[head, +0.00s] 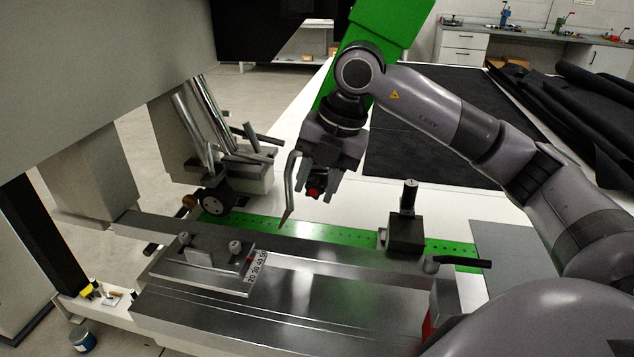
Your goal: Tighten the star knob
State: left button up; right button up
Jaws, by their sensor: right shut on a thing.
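My left gripper is not in view.
Below are a steel plate with knobs (205,264), a green perforated rail (335,234) and a dark block with a post (407,233). A black mat (430,130) covers the table behind.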

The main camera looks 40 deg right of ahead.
jog(key=t+b, duration=0.1)
jog(key=b, duration=0.1)
jog(key=y+b, duration=0.1)
jog(key=b, duration=0.2)
jog(key=f+t+y+b, duration=0.1)
jog(key=b, duration=0.1)
jog(key=shift+s+d+t, duration=0.2)
jog(key=shift+d+t, duration=0.05)
jog(key=shift+t, duration=0.05)
jog(key=t+y+b, duration=0.1)
jog(key=b, duration=0.3)
jog(key=shift+s+t+y+b, duration=0.1)
jog(key=shift+t+y+b, duration=0.35)
jog(key=shift+b, duration=0.3)
jog(key=shift+r+t+y+b, duration=0.25)
jog(key=shift+t+b, duration=0.1)
jog(key=shift+b, duration=0.25)
jog(key=o, duration=1.1)
jog(key=shift+c, duration=0.2)
